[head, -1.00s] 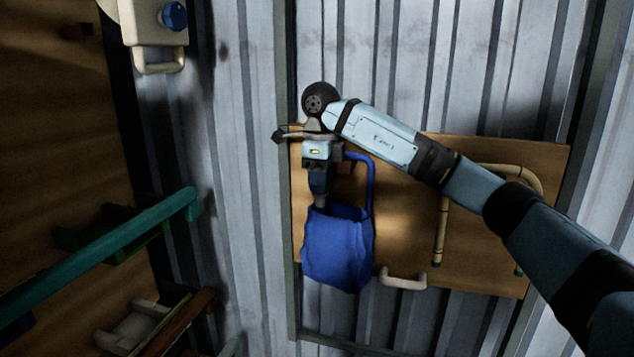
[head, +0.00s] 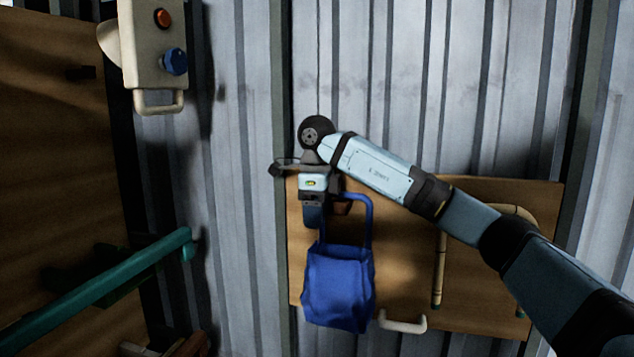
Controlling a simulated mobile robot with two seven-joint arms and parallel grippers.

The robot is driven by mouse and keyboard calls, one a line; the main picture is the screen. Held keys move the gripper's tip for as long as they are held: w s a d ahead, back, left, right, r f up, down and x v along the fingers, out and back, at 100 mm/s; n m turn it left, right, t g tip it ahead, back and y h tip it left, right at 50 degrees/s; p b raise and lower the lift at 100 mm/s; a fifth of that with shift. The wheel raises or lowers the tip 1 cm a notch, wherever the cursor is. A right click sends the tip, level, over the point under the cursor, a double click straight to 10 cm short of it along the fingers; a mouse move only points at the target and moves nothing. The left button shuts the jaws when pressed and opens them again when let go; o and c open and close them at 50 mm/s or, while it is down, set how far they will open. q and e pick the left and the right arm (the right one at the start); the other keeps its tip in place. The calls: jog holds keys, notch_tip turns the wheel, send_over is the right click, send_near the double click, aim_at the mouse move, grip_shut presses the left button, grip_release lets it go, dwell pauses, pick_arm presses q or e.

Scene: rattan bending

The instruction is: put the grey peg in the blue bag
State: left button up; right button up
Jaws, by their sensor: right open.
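The blue bag (head: 338,290) hangs by its handle loop against a wooden board, below my right gripper. My right gripper (head: 314,222) points down just above the bag's opening, in front of the left strand of the handle. Its jaws are open, and I see nothing held between them. I cannot make out the grey peg; the inside of the bag is hidden from this angle. My left gripper is out of view.
The wooden board (head: 400,260) on the corrugated wall bears a cane-coloured hoop (head: 438,270) and a pale handle (head: 402,323). A control box (head: 150,45) with orange and blue knobs is at upper left. A green bar (head: 110,285) juts in at lower left.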

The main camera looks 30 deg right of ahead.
notch_tip(320, 180, up, 12)
dwell(0.4)
dwell(0.4)
